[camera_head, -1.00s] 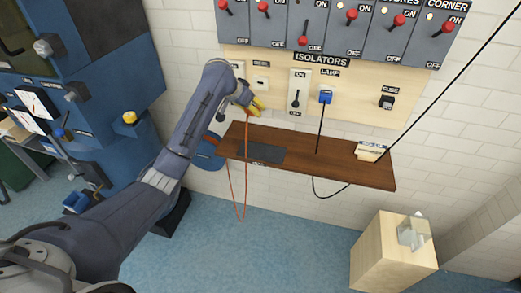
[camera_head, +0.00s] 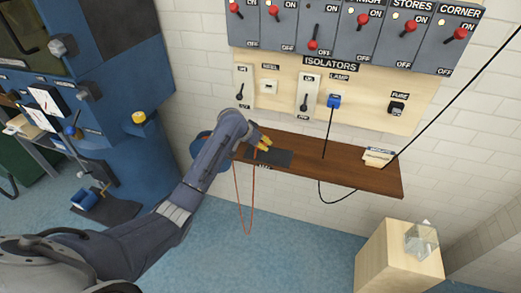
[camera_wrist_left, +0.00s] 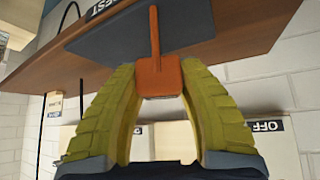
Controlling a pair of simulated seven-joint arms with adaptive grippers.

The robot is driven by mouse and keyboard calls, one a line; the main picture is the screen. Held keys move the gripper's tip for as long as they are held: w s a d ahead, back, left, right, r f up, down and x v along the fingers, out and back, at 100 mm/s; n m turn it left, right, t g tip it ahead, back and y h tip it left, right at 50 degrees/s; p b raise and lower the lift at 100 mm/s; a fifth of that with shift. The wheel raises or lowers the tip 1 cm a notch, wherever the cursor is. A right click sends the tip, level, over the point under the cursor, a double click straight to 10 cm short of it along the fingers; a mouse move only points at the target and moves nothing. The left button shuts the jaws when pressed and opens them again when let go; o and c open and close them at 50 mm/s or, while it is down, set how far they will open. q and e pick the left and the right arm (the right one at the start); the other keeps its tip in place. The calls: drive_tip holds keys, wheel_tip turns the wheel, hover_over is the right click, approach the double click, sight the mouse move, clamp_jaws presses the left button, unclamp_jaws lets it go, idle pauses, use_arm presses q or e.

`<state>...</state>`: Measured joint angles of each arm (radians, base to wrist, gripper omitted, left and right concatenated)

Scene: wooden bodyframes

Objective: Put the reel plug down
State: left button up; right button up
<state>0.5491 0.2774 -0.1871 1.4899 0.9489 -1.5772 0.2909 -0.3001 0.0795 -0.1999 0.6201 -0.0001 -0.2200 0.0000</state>
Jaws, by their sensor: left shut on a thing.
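The reel plug (camera_wrist_left: 158,78) is an orange block with an orange cord, between the yellow fingertips of my left gripper (camera_wrist_left: 160,85) in the left wrist view. In the head view my left gripper (camera_head: 264,144) is shut on it over the dark rest mat (camera_head: 278,158) on the wooden shelf. The mat (camera_wrist_left: 120,32) also shows close beyond the plug in the wrist view. I cannot tell whether the plug touches it. The orange cord (camera_head: 250,205) hangs in a loop below the shelf. The plug is mostly hidden in the head view. My right gripper is out of view.
The wooden shelf (camera_head: 340,175) holds a small cream card block (camera_head: 378,157) at its right. On the panel above are the reel socket (camera_head: 268,88), a blue lamp plug (camera_head: 333,101) with a black cable, and switches. A wooden pedestal (camera_head: 392,258) stands lower right.

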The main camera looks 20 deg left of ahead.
sight(261, 154)
use_arm(q)
drive_tip(key=shift+f, duration=2.05)
drive_tip(key=shift+f, duration=0.15)
drive_tip(key=o, duration=1.2)
drive_tip(key=shift+o, duration=0.2)
